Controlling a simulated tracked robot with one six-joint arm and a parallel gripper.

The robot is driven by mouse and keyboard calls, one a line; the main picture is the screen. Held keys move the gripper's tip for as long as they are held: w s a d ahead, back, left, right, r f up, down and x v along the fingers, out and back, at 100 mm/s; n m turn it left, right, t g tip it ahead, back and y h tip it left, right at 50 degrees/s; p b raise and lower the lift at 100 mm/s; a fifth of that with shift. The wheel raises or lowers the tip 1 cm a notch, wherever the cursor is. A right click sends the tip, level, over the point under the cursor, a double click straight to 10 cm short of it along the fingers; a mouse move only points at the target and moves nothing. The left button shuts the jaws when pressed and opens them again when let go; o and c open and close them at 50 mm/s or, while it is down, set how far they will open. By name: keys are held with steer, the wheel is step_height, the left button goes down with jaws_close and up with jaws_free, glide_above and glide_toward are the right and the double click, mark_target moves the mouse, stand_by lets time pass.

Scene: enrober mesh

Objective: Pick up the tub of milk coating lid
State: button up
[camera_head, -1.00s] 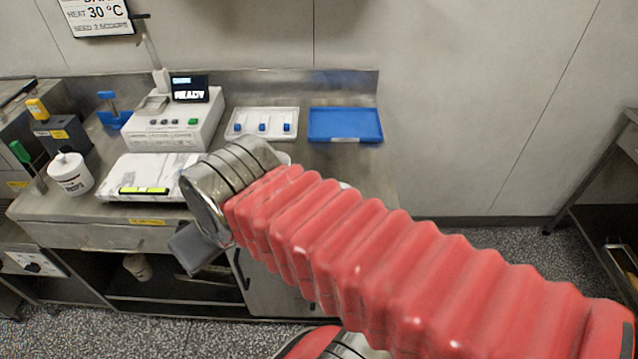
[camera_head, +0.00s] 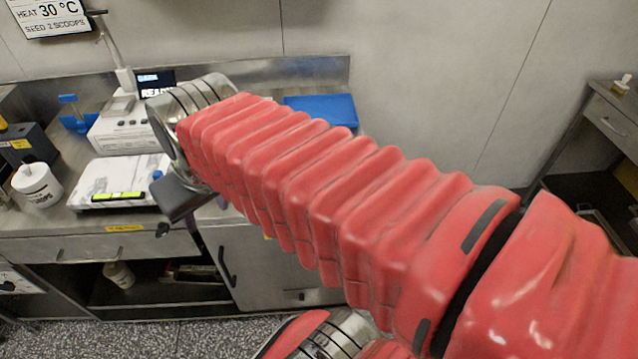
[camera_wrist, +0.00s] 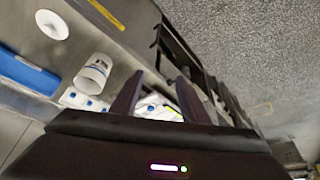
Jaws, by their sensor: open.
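In the wrist view, a round white disc with a small centre knob, which looks like the lid (camera_wrist: 52,25), lies flat on the steel bench at the upper left.
Another white tub (camera_head: 37,185) stands at the bench's left, near a scale (camera_head: 118,184) and a white machine (camera_head: 120,132). A blue tray (camera_head: 320,110) lies at the back.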

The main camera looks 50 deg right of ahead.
steer(key=d+f+m+g, duration=0.3)
steer(key=d+m, duration=0.5)
steer(key=d, duration=2.3)
steer(key=shift+s+d+g+y, duration=0.2)
steer(key=shift+d+g+y, duration=0.15)
steer(key=shift+g, duration=0.45)
steer(key=shift+f, duration=0.1)
steer(key=shift+f, duration=4.25)
steer(key=shift+f, duration=0.1)
steer(key=shift+w+f, duration=0.1)
steer(key=shift+f, duration=2.45)
steer(key=shift+c, duration=0.2)
